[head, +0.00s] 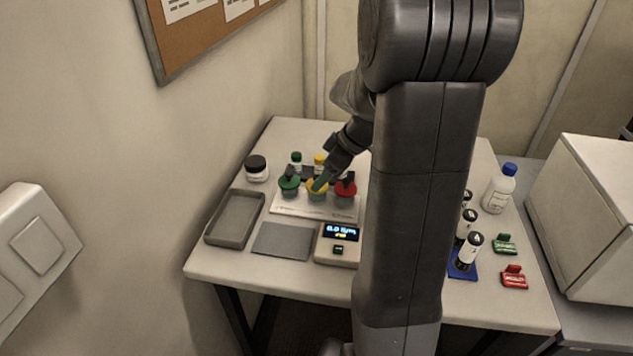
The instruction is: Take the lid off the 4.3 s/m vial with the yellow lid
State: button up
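A yellow-lidded container (317,195) stands in a white holder plate (283,206), between a green-lidded one (289,188) and a red-lidded one (346,190). A small yellow-lidded vial (320,158) stands behind them, right of a small green-lidded vial (296,158). No 4.3 label can be read, so I cannot tell which yellow lid bears it.
A grey tray (212,222), a flat grey pad (283,240) and a meter with a lit display (339,243) lie in front. A dark-lidded jar (256,170) stands left. A blue-capped bottle (499,188) and several black-and-white tubes (469,250) stand right. My arm hides the table's middle.

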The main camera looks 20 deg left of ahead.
jog(key=shift+a+f, duration=0.45)
jog(key=shift+f, duration=0.15)
jog(key=shift+a+f, duration=0.2)
jog(key=shift+f, duration=0.4)
jog(key=c, duration=1.1)
jog(key=shift+o, duration=0.2)
jog(key=shift+r, duration=0.1)
